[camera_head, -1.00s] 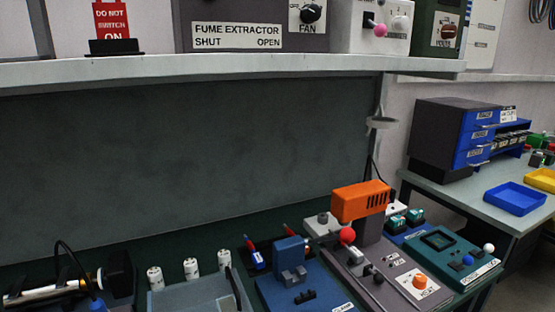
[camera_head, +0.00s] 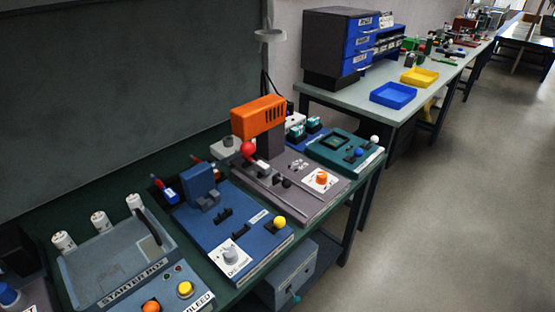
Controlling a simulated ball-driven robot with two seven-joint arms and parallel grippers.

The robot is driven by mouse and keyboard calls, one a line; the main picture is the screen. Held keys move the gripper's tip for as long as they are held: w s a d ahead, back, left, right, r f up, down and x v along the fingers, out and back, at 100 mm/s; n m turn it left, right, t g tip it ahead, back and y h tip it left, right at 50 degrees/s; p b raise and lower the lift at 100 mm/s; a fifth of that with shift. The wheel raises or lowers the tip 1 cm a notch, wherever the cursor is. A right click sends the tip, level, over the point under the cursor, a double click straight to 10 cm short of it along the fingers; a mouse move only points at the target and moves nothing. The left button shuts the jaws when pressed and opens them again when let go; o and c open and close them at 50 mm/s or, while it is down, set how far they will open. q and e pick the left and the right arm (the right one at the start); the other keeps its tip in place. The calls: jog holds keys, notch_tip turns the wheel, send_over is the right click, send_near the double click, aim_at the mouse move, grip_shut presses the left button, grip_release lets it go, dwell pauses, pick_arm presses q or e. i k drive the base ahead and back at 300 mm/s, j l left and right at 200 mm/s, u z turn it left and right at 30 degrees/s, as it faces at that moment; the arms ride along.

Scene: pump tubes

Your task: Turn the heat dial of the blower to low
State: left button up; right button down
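The blower (camera_head: 258,117) has an orange slotted head on a dark column, standing on a grey-purple base on the green bench. An orange dial (camera_head: 322,178) sits on a white plate at the right front of that base. Its lettering is too small to read in the current head view, so its setting cannot be told. A red ball knob (camera_head: 248,148) is at the blower's left side. Neither of my grippers shows in the head view.
A blue unit (camera_head: 235,215) with a white dial and yellow knob stands left of the blower, a teal unit (camera_head: 345,147) right of it. A grey tray unit (camera_head: 120,260) is at lower left. A second bench with a blue tray (camera_head: 393,95) stands behind; open floor lies right.

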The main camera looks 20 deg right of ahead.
aim_at(321, 179)
jog(key=i+l, duration=0.1)
jog(key=l, duration=0.3)
jog(key=i+l, duration=0.1)
jog(key=l, duration=0.3)
jog(key=i+l+u, duration=0.1)
jog(key=l, duration=0.3)
